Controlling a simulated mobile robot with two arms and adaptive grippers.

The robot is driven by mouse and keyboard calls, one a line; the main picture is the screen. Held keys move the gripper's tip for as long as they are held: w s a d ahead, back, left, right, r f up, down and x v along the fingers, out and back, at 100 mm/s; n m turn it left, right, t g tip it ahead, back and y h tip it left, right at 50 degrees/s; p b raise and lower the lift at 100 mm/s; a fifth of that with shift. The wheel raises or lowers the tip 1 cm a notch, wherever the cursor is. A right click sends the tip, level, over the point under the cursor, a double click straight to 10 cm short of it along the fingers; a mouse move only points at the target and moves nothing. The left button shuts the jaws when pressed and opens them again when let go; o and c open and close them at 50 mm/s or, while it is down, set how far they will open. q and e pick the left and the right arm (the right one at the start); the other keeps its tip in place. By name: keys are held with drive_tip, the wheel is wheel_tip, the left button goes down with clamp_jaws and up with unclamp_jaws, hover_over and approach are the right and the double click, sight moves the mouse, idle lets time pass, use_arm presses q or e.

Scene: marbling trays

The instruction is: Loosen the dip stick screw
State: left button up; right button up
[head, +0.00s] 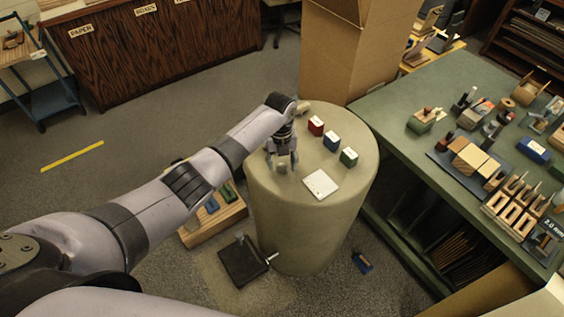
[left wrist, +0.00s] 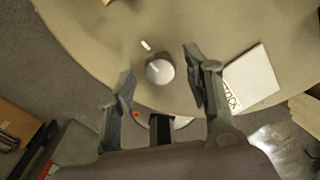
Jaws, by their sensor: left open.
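My left gripper (head: 281,164) is over the near left part of a round, drum-like stand (head: 310,235), pointing down with its fingers apart. In the left wrist view, a pale round knob (left wrist: 160,72) lies between the spread fingers of the left gripper (left wrist: 160,63), with a gap on both sides. A short white peg (left wrist: 146,46) shows beside the knob. I cannot tell for sure that this knob is the dip stick screw. In the head view the gripper mostly hides it. My right gripper is not in view.
A crowded green table (head: 400,105) is to the right. A dark plate (head: 240,262) lies on the floor in front.

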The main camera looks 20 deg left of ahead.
use_arm(q)
drive_tip(key=shift+f, duration=0.5)
clamp_jaws()
idle(0.3)
